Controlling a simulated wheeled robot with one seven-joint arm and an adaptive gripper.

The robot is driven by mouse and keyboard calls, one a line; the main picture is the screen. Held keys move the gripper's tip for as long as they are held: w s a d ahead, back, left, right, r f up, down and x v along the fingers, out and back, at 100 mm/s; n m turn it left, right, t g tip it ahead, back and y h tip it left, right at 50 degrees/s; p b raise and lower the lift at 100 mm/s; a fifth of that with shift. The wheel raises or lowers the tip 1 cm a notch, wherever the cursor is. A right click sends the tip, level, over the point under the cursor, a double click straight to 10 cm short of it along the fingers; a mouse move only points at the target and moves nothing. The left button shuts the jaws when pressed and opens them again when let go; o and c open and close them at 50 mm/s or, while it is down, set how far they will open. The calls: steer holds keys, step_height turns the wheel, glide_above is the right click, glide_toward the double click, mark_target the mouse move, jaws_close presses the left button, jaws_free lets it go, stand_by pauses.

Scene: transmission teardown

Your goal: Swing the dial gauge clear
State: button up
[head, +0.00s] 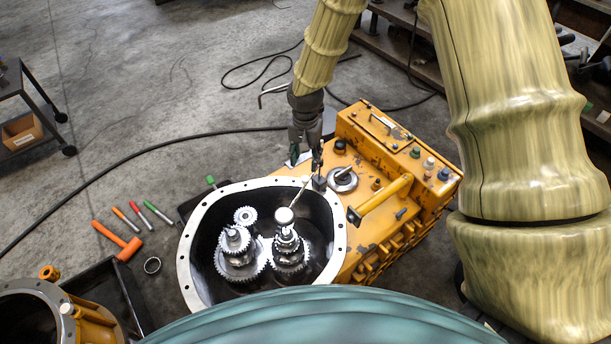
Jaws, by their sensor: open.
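The dial gauge (284,215) shows as a small pale round face over the right-hand gear stack. A thin arm (298,196) runs from it up and right to a small dark block (319,183) at the housing's rim. My gripper (306,160) points down just above that block, beyond the far rim of the open housing (188,270). Its dark fingers are apart, and I see nothing held between them. I cannot tell whether a finger touches the gauge's arm or block.
Gear stacks (236,245) stand inside the housing. An orange machine body (375,140) with knobs and a yellow handle (385,194) adjoins it on the right. A black cable (130,155) crosses the floor.

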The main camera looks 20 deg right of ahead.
mark_target(306, 178)
step_height(306, 178, down, 9)
steer(key=shift+r+p, duration=0.1)
steer(key=shift+p, duration=0.3)
jaws_close()
